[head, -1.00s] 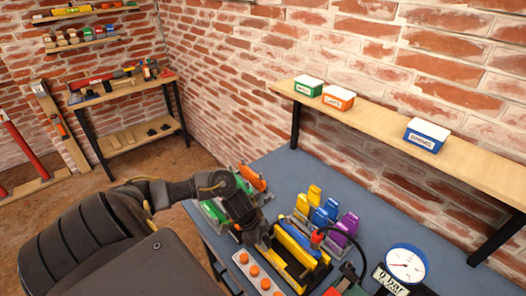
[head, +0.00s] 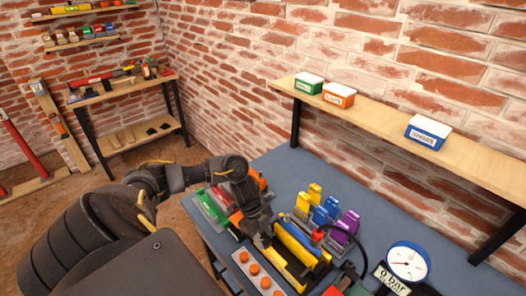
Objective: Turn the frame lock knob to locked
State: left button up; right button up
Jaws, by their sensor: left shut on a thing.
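The frame (head: 297,247) is a black stand with yellow and blue bars on the blue bench, low in the head view. My left gripper (head: 264,241) points down at the frame's left end. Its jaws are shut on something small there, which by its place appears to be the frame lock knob. The fingers hide the knob, so its turn position cannot be read. My right gripper is not in view.
An orange-buttoned strip (head: 258,272) lies in front of the frame. Yellow, blue and purple clamps (head: 326,212) stand behind it. A wooden shelf (head: 390,131) with three boxes runs along the brick wall.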

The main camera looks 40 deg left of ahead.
pick_arm(q)
jog(key=m+g, duration=0.1)
jog(key=m, duration=0.2)
jog(key=shift+w+b, duration=0.2)
jog(key=shift+b, duration=0.2)
jog(key=shift+m+g, duration=0.3)
jog(key=shift+m, duration=0.6)
jog(key=m+g, duration=0.1)
jog(key=m, duration=0.1)
jog(key=shift+w+r+m+y, duration=0.1)
jog(key=shift+m+y, duration=0.2)
jog(key=shift+d+m+g+y+p, duration=0.1)
jog(key=shift+m+g+y+p, duration=0.45)
jog(key=shift+m, duration=1.25)
jog(key=o, duration=1)
